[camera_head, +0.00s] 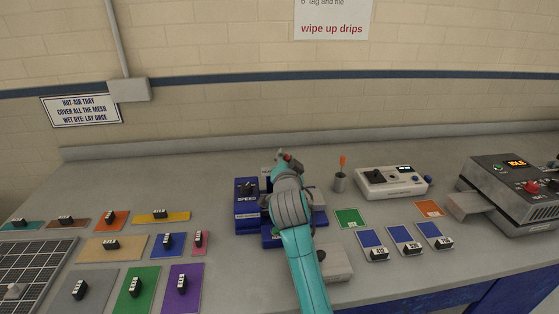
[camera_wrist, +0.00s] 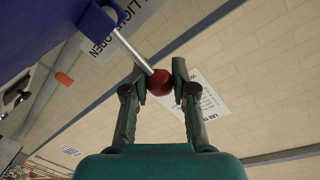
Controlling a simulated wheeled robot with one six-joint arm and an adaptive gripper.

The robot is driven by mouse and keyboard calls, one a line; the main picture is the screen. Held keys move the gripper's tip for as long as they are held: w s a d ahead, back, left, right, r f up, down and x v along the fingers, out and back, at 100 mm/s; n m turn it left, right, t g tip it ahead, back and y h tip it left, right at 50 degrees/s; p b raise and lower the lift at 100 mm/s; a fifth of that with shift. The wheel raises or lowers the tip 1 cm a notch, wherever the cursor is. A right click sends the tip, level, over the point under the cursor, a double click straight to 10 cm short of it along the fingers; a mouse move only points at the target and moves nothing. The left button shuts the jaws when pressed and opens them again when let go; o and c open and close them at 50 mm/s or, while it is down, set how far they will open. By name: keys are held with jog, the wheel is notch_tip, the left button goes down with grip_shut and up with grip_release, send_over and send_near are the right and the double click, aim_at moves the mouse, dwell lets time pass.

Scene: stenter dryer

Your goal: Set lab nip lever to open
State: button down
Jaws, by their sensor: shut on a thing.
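The nip lever shows in the wrist view as a thin metal rod with a red ball knob (camera_wrist: 159,82). The rod runs up and left from the knob to a blue machine body (camera_wrist: 40,30). My gripper (camera_wrist: 160,80) is shut on the red knob, with one finger on each side. A label beside the rod reads "OPEN" in part. In the head view the blue lab nip machine (camera_head: 247,212) stands mid-bench, with a "SPEED" dial on its left part. My gripper (camera_head: 287,158) and arm hide most of the lever there.
A grey machine with an orange display (camera_head: 510,190) is farther right. Coloured swatches with black tags lie at the left. Bench behind the blue machine is clear.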

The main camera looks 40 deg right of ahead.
jog(key=m, duration=0.1)
jog(key=d+m, duration=0.1)
jog(key=s+m, duration=0.1)
jog(key=shift+d+f, duration=0.2)
jog(key=shift+f, duration=0.05)
jog(key=shift+s+d+f+m+y, duration=0.25)
jog(key=shift+d+m+y, duration=0.2)
jog(key=shift+m, duration=0.45)
jog(key=c, duration=0.9)
grip_release()
jog(key=v, duration=1.2)
